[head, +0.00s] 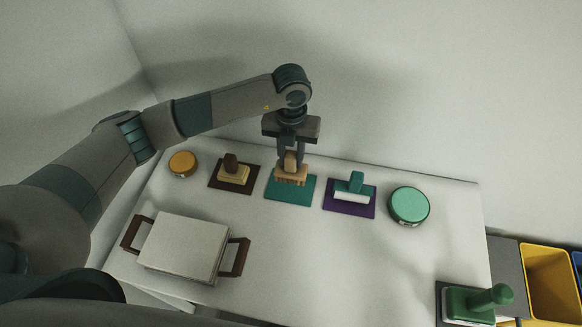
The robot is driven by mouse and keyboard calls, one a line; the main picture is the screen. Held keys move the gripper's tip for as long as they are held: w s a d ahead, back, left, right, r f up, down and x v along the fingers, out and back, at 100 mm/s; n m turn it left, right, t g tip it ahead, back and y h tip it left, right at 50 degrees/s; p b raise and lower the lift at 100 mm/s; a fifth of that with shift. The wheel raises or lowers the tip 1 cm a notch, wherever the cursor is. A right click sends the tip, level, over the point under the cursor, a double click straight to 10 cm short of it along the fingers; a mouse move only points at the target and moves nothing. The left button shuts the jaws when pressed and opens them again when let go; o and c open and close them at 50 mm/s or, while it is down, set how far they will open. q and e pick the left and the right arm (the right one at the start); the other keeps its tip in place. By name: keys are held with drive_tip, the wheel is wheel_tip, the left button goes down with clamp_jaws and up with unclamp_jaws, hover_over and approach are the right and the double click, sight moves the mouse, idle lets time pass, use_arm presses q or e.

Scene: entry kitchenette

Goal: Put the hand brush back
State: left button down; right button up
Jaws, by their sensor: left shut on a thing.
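My left gripper (291,150) points down at the middle of the counter's back row. It is shut on the handle of a hand brush (291,177) with a tan wooden body. The brush is over a teal mat (290,195); I cannot tell whether it touches the mat. A brush with a dark brown handle (233,172) sits on a dark brown mat (217,184) to the left. A brush with a teal handle and white bristles (353,187) sits on a purple mat (348,210) to the right. My right gripper is not in view.
On the white counter (300,245) are an orange round tin (182,163), a green round tin (409,205) and a pale tray with brown handles (186,247). A green-handled tool (476,302) stands front right, near a yellow bin (550,283). The counter's middle front is clear.

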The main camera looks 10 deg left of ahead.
sight(291, 170)
use_arm(q)
drive_tip(key=shift+f, duration=0.4)
wheel_tip(291, 170, down, 4)
drive_tip(key=shift+f+p, duration=0.1)
drive_tip(key=shift+p, duration=0.85)
drive_tip(key=shift+f, duration=0.2)
drive_tip(key=shift+f+b, duration=0.25)
drive_tip(key=shift+b, duration=0.05)
drive_tip(key=c, duration=1.4)
unclamp_jaws()
